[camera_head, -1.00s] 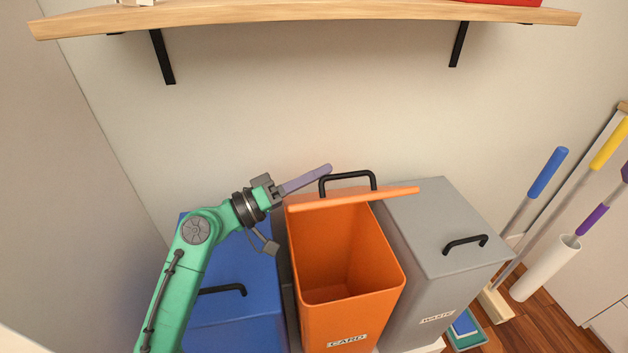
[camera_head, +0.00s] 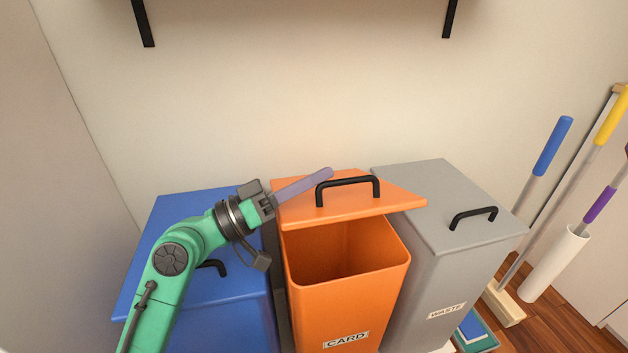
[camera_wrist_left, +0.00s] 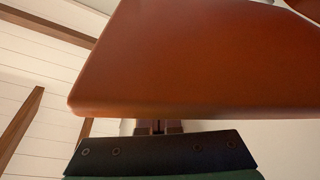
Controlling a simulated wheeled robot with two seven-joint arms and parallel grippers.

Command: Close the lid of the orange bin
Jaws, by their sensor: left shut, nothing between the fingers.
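The orange bin (camera_head: 345,305) stands in the middle of the head view, labelled CARD. Its orange lid (camera_head: 330,210) is tilted open over the bin, with a dark gap below its front edge and a black handle (camera_head: 347,181) on top. My left gripper (camera_head: 328,173) is shut and empty, its long fingers lying over the lid's left part beside the handle. I cannot tell if they touch it. In the left wrist view a large orange-brown panel, which looks like the lid (camera_wrist_left: 190,60), fills the upper middle. My right gripper is not in view.
A blue bin (camera_head: 210,310) with a closed lid stands left, partly behind my arm. A grey bin (camera_head: 440,270) labelled WASTE stands close on the right, closed. Brooms and a white holder (camera_head: 555,262) are at the far right. A wall rises behind the bins.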

